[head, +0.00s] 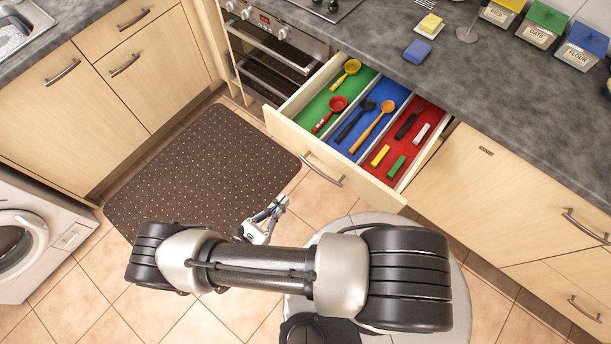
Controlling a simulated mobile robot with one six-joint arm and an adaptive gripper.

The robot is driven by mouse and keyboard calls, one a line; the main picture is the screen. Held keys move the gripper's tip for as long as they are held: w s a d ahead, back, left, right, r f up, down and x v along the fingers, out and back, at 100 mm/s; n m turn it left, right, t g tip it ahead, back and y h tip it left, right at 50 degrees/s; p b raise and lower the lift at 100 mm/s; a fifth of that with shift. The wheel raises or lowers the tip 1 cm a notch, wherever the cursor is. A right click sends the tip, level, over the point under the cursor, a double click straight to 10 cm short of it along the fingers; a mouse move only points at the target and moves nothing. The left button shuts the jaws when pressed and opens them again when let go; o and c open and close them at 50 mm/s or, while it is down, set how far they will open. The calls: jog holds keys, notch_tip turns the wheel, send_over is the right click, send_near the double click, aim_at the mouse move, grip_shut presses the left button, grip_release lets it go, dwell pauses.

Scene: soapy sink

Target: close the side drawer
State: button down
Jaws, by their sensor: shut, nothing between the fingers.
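The side drawer (291,131) is pulled out from under the grey counter. Its pale wood front has a metal bar handle (322,170). Inside are green, blue and red compartments holding ladles, spoons and several small coloured blocks. My gripper (280,203) is shut and empty, in front of the drawer front and to the lower left of the handle, apart from it in the picture. My arm crosses the lower part of the view and hides some of the floor.
An oven (272,55) stands left of the drawer, and a closed cabinet (500,195) is to its right. A brown dotted mat (200,165) lies on the tiled floor. A washing machine (40,240) is at the left. Canisters and a sponge (430,23) are on the counter.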

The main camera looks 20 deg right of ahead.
jog(key=x, duration=1.1)
jog(key=shift+b, duration=0.3)
